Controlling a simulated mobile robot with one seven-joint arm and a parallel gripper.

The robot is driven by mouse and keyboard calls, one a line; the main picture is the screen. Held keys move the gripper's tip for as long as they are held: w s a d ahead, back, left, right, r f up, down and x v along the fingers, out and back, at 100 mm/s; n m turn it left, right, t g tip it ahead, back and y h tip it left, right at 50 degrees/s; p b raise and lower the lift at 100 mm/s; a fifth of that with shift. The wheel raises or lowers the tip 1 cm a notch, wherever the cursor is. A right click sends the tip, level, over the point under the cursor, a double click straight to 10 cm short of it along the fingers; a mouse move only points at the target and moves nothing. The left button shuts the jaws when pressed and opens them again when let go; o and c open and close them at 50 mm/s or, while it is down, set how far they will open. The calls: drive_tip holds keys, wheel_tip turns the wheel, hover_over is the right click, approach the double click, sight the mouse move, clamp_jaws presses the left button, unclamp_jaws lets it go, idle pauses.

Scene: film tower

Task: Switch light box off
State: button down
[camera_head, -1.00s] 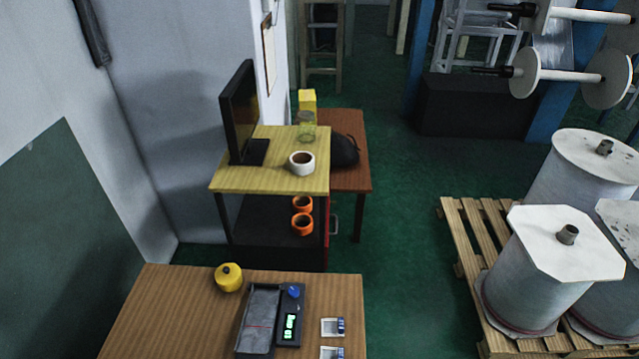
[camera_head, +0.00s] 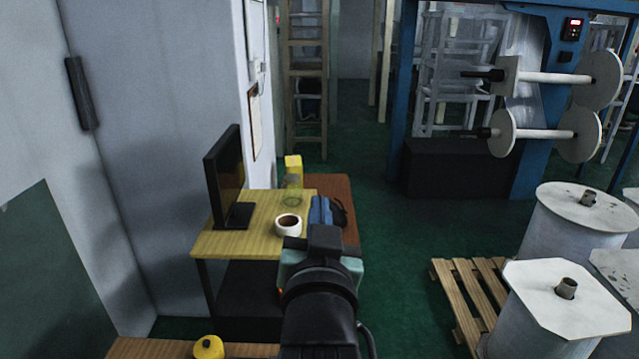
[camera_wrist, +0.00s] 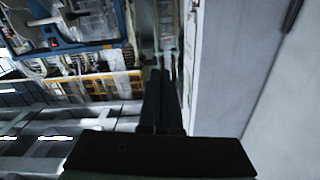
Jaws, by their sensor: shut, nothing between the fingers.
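I cannot pick out a light box with certainty in either view. My gripper (camera_wrist: 163,75) shows in the wrist view as two dark fingers close together, shut and empty. They touch nothing that I can see. In the head view my arm rises from the bottom centre in front of the yellow-topped table (camera_head: 222,246), and its links hide part of that table. The fingers cannot be made out clearly there.
A yellow pot (camera_head: 208,347) is at the bottom. Large rolls (camera_head: 565,305) and a pallet (camera_head: 462,290) are at right. Green floor between is open.

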drive_tip(key=s+r+n+t+b, duration=0.1)
drive_tip(key=s+r+t, duration=0.3)
drive_tip(key=s+r, duration=0.4)
drive_tip(key=s+r+n+t+b, duration=0.1)
drive_tip(key=s+r+t, duration=0.4)
drive_tip(key=r, duration=1.1)
drive_tip(key=s, duration=0.3)
drive_tip(key=shift+s, duration=0.25)
